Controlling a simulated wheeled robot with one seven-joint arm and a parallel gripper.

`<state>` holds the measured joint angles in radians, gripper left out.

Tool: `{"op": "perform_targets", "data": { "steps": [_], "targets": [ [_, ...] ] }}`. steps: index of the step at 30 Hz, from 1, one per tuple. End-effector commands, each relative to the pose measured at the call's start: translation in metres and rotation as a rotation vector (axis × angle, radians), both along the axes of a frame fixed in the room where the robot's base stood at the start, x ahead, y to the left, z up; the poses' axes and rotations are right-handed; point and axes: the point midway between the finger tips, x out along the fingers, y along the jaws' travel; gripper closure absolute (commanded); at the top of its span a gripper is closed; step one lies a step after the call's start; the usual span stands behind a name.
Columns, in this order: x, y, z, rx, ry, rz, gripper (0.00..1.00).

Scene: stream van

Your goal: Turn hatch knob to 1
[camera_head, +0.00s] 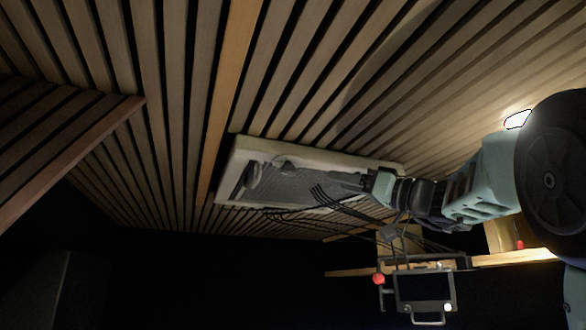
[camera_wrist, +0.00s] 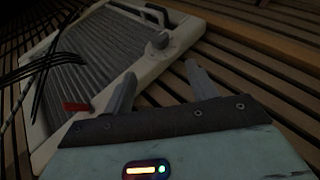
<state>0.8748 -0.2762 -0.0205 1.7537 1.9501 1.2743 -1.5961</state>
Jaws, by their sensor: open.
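The hatch (camera_head: 230,160) is a pale-framed panel with a grey ribbed or mesh middle, set in the slatted wood ceiling. It also shows in the wrist view (camera_wrist: 185,35). There the grey hatch knob (camera_wrist: 157,43) stands up from a round base near one corner of the frame. Its number marks are too small to read. My gripper (camera_wrist: 160,70) is open and empty, its two grey fingers spread apart. The knob appears beyond the gap between the fingertips, apart from them. In the head view my gripper (camera_head: 343,178) reaches in from the right, in front of the hatch.
Several thin black cables (camera_head: 325,197) hang by the hatch, and they cross the left of the wrist view (camera_wrist: 40,65). A small red piece (camera_wrist: 76,106) shows near my left finger. A screen in a frame (camera_head: 425,288) hangs below. Wood slats surround the hatch.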

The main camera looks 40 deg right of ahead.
Motion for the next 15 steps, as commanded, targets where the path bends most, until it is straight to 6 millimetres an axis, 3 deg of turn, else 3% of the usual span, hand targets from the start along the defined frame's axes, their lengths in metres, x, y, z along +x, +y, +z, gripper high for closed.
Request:
{"op": "perform_targets", "data": {
  "steps": [1, 15],
  "targets": [
    [0.009, 0.004, 0.01, 0.001, 0.001, 0.003, 0.43],
    [0.092, 0.037, 0.047, 0.005, 0.004, 0.001, 0.43]
  ]
}}
